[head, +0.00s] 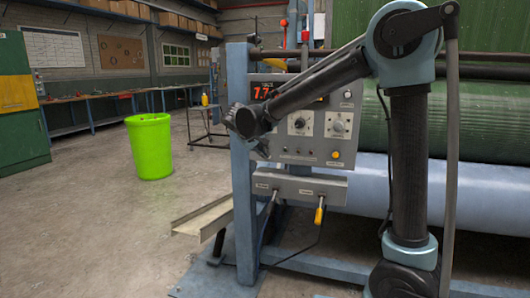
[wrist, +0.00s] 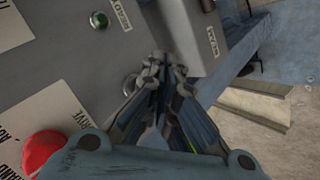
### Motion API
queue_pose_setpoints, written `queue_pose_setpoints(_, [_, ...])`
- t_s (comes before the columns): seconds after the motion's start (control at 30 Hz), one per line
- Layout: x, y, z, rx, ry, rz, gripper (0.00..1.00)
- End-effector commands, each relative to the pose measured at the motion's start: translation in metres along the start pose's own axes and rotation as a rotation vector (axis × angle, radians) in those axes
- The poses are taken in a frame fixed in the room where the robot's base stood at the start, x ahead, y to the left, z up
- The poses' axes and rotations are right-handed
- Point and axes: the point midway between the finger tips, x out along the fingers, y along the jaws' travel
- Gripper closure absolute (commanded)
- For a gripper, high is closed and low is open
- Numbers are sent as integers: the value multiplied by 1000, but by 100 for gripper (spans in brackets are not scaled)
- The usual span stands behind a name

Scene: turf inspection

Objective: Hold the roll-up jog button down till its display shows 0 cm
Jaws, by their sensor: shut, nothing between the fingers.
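The grey control panel (head: 285,123) stands on the machine's blue frame. Its red-lit display (head: 263,91) starts with what looks like 1.7; my arm hides the rest. My gripper (head: 243,121) is at the panel's left side. In the wrist view my gripper (wrist: 166,65) is shut and empty, its fingers close over the panel face. I cannot tell which is the roll-up jog button, nor whether a fingertip touches one.
A red mushroom button (wrist: 43,150) is at the lower left of the wrist view. A grey box with levers (head: 298,187) sits below the panel. A green roll (head: 440,125) is behind my arm. A lime bin (head: 149,146) stands on open floor at left.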

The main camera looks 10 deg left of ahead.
Motion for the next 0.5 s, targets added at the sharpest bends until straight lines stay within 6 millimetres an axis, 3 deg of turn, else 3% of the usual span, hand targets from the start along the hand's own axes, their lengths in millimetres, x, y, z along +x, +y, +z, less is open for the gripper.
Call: queue_pose_setpoints(0.5, [-29, -21, 21, -1, 1, -1, 100])
